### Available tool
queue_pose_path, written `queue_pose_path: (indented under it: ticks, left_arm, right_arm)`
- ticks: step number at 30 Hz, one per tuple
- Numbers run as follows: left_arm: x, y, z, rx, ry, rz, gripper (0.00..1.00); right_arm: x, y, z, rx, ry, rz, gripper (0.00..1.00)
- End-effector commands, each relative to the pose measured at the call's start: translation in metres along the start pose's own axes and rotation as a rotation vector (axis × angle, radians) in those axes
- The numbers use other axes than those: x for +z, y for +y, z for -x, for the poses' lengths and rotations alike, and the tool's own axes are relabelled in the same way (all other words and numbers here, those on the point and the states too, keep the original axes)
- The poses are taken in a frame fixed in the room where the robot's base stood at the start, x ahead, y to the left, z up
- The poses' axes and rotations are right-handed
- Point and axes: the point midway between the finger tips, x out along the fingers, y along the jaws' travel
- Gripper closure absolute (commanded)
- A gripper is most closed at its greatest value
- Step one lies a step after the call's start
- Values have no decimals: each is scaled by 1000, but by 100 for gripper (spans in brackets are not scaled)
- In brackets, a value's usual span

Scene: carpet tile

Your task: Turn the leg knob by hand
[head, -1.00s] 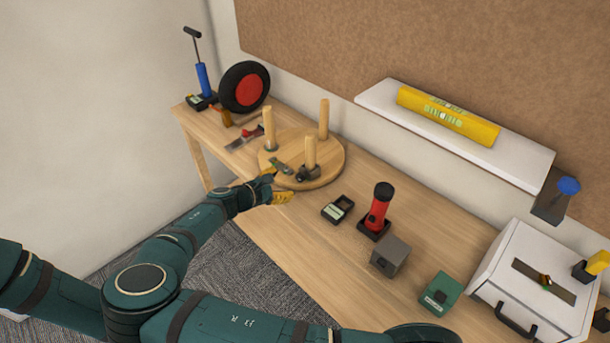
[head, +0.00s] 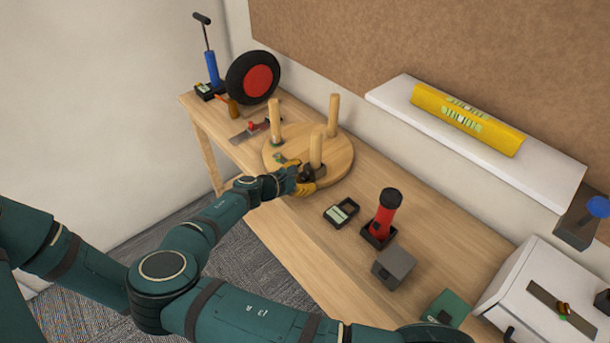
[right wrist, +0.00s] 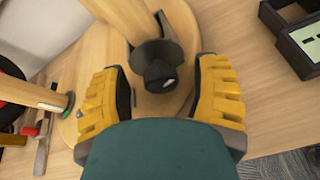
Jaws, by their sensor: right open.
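In the right wrist view the black knob (right wrist: 160,74) sits at the foot of the leg (right wrist: 130,18). My right gripper (head: 305,178) is open at the disc's near edge. Its yellow fingers are on either side of the knob in the right wrist view (right wrist: 161,84), with gaps visible. My left gripper is not in view.
On the bench (head: 290,230), a black-framed meter (head: 341,212), a red flashlight (head: 384,215) and a grey block (head: 393,267) stand right of the disc. A wheel (head: 253,77) and pump (head: 211,65) stand at the far left.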

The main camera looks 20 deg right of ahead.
Motion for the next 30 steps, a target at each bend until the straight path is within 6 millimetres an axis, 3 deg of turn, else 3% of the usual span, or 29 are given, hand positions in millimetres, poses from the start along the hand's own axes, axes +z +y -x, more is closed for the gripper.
queue_pose_path:
  ticks: [5,6,11,20,30]
  left_arm:
    - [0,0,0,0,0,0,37]
    - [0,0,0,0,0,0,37]
    - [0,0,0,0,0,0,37]
    - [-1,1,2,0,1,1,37]
    - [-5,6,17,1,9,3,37]
  right_arm:
    - [0,0,0,0,0,0,38]
    - [0,0,0,0,0,0,43]
    - [0,0,0,0,0,0,99]
    - [0,0,0,-8,-2,16,100]
    - [0,-1,-1,-82,-25,209,100]
